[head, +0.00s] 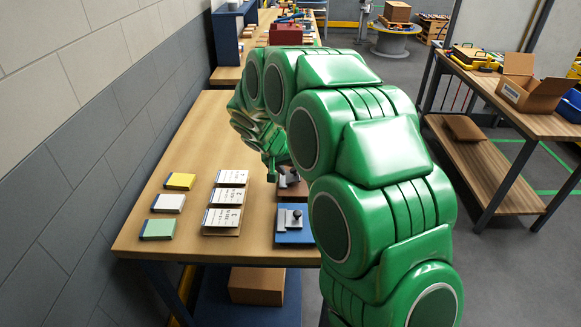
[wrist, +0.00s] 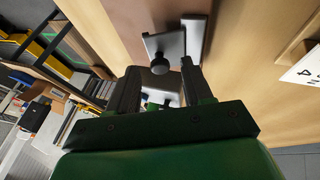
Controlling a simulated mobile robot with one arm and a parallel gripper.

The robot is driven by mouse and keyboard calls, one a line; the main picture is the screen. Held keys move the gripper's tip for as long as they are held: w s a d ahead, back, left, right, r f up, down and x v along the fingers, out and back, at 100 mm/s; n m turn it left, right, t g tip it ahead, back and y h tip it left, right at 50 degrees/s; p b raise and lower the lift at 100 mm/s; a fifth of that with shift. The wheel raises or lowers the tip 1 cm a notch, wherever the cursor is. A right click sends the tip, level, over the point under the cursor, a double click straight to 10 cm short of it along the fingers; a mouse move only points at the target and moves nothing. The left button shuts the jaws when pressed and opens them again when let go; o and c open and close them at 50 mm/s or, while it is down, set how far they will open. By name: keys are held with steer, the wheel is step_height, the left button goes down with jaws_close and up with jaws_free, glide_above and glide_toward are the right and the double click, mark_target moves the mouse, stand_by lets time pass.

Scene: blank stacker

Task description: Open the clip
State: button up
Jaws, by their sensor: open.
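A grey metal clip with a dark round knob (wrist: 160,66) shows in the wrist view, on a brown board (wrist: 140,15). In the head view this clip (head: 288,177) is partly hidden behind my green arm, on the brown board near the table's right edge. My gripper (head: 270,167) is just at its left in the head view. In the wrist view my gripper (wrist: 160,75) is open, with its two dark fingers spread to either side of the knob. I cannot tell whether the fingers touch it. A second clip (head: 290,218) sits on a blue board nearer the camera.
White labelled cards (head: 230,197) lie in a column left of the clips. Yellow (head: 180,181), white (head: 168,203) and green (head: 158,229) blocks lie farther left, near the wall. The wooden table (head: 195,120) is bare behind them. A second workbench (head: 530,118) stands at the right.

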steer(key=shift+w+d+f, duration=0.1)
steer(key=shift+w+f, duration=0.05)
steer(key=shift+f, duration=0.15)
jaws_close()
steer(key=shift+h, duration=0.3)
steer(key=shift+a+n+h, duration=0.4)
steer(key=shift+a+h, duration=0.55)
steer(key=shift+h, duration=0.55)
steer(key=shift+a+t+h, duration=0.3)
steer(key=shift+a+h, duration=0.2)
steer(key=shift+h, duration=0.3)
steer(key=shift+a+f+n+t+h, duration=0.15)
steer(key=shift+a+f+n+h, duration=0.2)
steer(key=shift+h, duration=0.5)
steer(key=shift+a+f+n+t+h, duration=0.1)
steer(key=shift+a+n+h, duration=0.25)
steer(key=shift+h, duration=0.45)
steer(key=shift+a+f+n+t+h, duration=0.15)
steer(key=shift+a+f+n+h, duration=0.25)
steer(key=shift+h, duration=0.45)
steer(key=shift+r, duration=0.15)
